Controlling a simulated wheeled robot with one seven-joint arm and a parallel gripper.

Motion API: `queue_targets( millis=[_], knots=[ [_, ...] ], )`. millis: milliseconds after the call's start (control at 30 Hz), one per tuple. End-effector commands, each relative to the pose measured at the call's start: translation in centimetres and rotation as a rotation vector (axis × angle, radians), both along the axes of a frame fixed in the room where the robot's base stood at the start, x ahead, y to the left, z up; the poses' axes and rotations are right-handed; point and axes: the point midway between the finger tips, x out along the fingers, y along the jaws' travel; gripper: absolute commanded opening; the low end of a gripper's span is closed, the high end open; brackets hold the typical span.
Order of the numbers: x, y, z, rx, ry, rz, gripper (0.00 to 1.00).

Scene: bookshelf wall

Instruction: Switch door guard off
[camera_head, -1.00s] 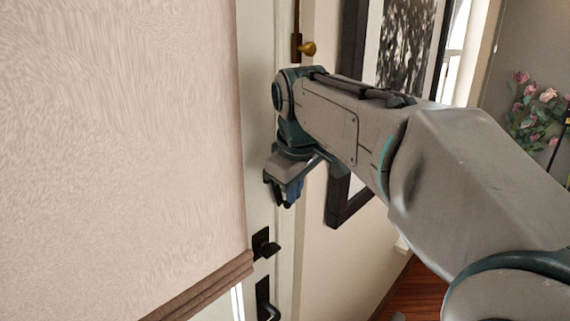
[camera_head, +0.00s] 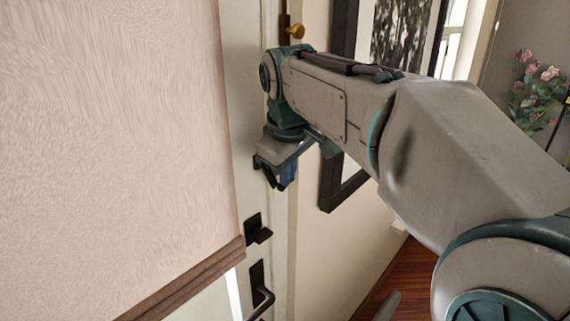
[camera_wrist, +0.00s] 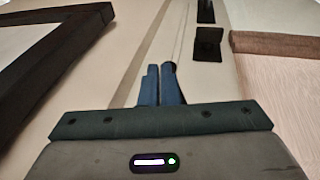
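The brass door guard (camera_head: 294,31) with its round knob is at the top of the head view, on the door's edge by the frame. Its lower part is partly hidden behind my arm. It does not show in the wrist view. My gripper (camera_head: 276,184) hangs below the guard, in front of the door edge and above the black latch. In the wrist view, my gripper's two blue fingers (camera_wrist: 161,72) stand side by side, close together, with nothing visible held between them.
A black latch (camera_head: 257,229) and a black door handle (camera_head: 262,293) are on the door below my gripper. A pinkish blind (camera_head: 120,140) covers the door's left. A dark picture frame (camera_head: 338,110) hangs on the wall right of the door, behind my arm. Flowers (camera_head: 530,90) stand at the far right.

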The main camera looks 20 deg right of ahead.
Motion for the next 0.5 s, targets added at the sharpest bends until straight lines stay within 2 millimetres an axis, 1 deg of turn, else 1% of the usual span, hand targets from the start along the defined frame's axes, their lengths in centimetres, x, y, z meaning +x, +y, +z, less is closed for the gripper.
queue_targets(
  millis=[67,167,367,433,500],
  knots=[
    [0.0,-0.1,0.2,-0.002,0.003,-0.001,0.00],
    [0.0,-0.3,1.1,-0.003,0.002,0.000,0.00],
    [-0.2,-1.4,4.0,-0.003,0.002,-0.002,0.00],
    [-0.2,-1.9,4.7,-0.004,-0.003,-0.003,0.00],
    [-0.3,-2.5,5.9,-0.004,-0.003,-0.003,0.00]
  ],
)
